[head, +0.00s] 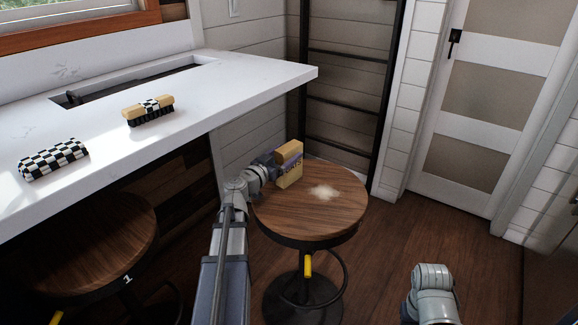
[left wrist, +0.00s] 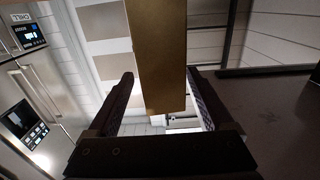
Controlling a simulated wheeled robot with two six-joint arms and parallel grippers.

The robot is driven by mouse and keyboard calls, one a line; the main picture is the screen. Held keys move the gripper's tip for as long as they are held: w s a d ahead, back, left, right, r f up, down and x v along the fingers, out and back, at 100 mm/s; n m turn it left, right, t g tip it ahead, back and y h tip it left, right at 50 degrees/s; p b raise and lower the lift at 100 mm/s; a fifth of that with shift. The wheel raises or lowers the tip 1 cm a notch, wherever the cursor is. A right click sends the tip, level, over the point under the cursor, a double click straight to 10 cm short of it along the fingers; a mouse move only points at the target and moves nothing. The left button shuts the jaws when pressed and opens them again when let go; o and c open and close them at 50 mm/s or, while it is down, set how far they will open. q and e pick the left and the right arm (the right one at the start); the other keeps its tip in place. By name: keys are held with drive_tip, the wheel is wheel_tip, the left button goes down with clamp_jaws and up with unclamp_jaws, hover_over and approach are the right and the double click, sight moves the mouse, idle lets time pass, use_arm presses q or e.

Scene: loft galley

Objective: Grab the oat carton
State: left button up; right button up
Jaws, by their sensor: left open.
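The oat carton (head: 290,165), tan with a purple band of lettering, stands on the round wooden seat of a stool, near its back left. My left gripper (head: 271,162) is at the carton's left side in the head view, partly blurred into it. In the left wrist view the tan carton (left wrist: 158,55) lies between the two dark fingers of my left gripper (left wrist: 160,76). The fingers are open, with a gap visible on the carton's left; the right finger looks very near it. Part of my right arm shows at the lower right of the head view, its gripper out of sight.
The stool seat (head: 330,215) bears a pale powdery patch right of the carton. A white counter (head: 230,85) at left holds a tan-topped brush (head: 149,110) and a checkered roll (head: 53,160). A second stool (head: 90,240) stands below it. Floor is clear at right.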

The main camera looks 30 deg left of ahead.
sight(294, 148)
use_arm(q)
drive_tip(key=w, duration=0.4)
drive_tip(key=shift+w+d+r, duration=0.1)
drive_tip(key=shift+w+d, duration=0.15)
drive_tip(key=shift+d, duration=0.1)
drive_tip(key=shift+s, duration=0.1)
clamp_jaws()
idle(0.3)
